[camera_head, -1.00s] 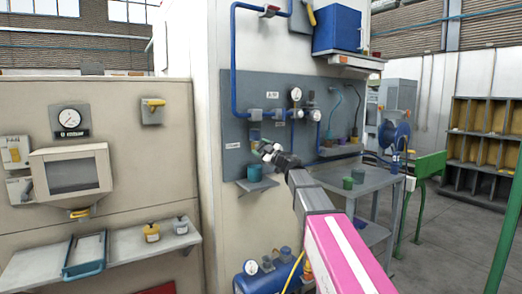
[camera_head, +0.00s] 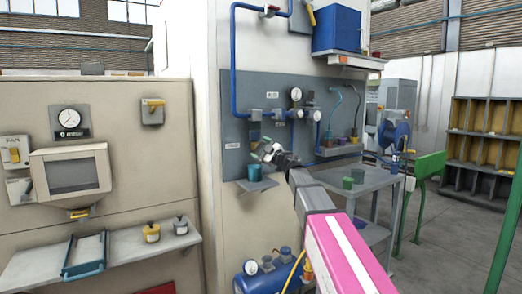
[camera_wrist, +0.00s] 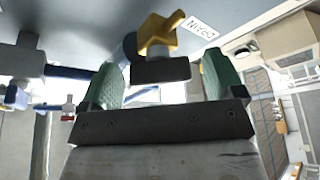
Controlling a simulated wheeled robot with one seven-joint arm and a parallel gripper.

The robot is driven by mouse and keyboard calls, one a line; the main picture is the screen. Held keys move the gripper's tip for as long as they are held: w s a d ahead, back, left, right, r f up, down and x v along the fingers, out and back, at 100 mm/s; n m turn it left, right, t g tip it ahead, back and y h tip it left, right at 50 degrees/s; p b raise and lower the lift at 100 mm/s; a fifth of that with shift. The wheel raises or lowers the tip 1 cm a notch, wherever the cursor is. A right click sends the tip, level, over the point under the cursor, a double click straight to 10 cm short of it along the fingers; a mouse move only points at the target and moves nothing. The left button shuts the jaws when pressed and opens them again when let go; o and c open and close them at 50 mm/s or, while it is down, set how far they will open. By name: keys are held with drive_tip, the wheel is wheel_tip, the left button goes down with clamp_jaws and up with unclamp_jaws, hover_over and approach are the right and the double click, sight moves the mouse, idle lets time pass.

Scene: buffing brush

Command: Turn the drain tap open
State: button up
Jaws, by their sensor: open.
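The drain tap (camera_wrist: 158,36) has a yellow handle and shows at the top middle of the wrist view, with a dark block below it in the picture. A white DRAIN label (camera_wrist: 201,26) is beside it, upside down there. My gripper (camera_wrist: 162,72) is open, with green pads on either side of the tap's line. Whether the pads touch the tap cannot be told; no grip on it shows. In the head view my gripper (camera_head: 265,152) is close to the grey panel (camera_head: 236,105), below the blue pipework, and largely hides the tap.
A small shelf (camera_head: 257,185) with a cup is just under my gripper. Gauges (camera_head: 295,94) and blue pipes (camera_head: 234,60) are mounted above and right. A grey bench (camera_head: 375,180) with cups stands to the right. A blue tank (camera_head: 262,280) is below.

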drive_tip(key=v, duration=1)
drive_tip(key=shift+s+d, duration=0.25)
drive_tip(key=shift+d, duration=0.05)
